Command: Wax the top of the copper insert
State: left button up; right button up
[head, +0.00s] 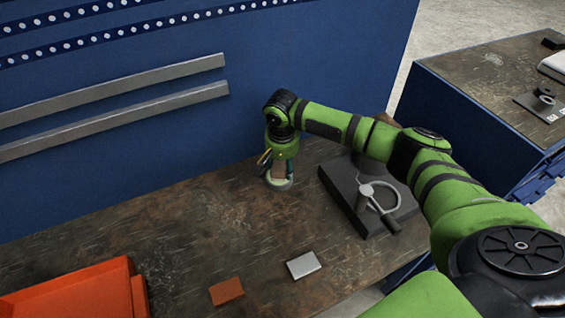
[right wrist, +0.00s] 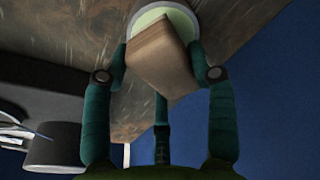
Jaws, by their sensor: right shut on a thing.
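A copper-coloured block (head: 227,291), which looks like the copper insert, lies flat on the worktable near the front. My right gripper (head: 279,170) points down at the back of the table, away from that block. It is shut on a tan block (right wrist: 160,55), seen between the fingers in the right wrist view. Just beyond the block is a round pale-green disc with a light rim (right wrist: 178,14); its rim also shows under the gripper in the head view (head: 279,186). I cannot tell whether block and disc touch. My left gripper is out of view.
A silver-grey block (head: 303,265) lies right of the copper one. A dark base with a ring and handle (head: 352,200) stands right of my gripper. An orange bin (head: 70,295) is front left. The blue wall (head: 140,140) rises close behind. The table's middle left is clear.

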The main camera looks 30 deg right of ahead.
aim_at(282, 163)
jog(key=shift+f, duration=0.55)
dwell(0.7)
jog(key=shift+s+f+p, duration=0.1)
jog(key=shift+f+p, duration=0.05)
jog(key=shift+p, duration=0.25)
dwell(2.1)
notch_tip(282, 163, up, 7)
jog(key=p, duration=0.8)
jog(key=shift+p, duration=0.35)
dwell(0.4)
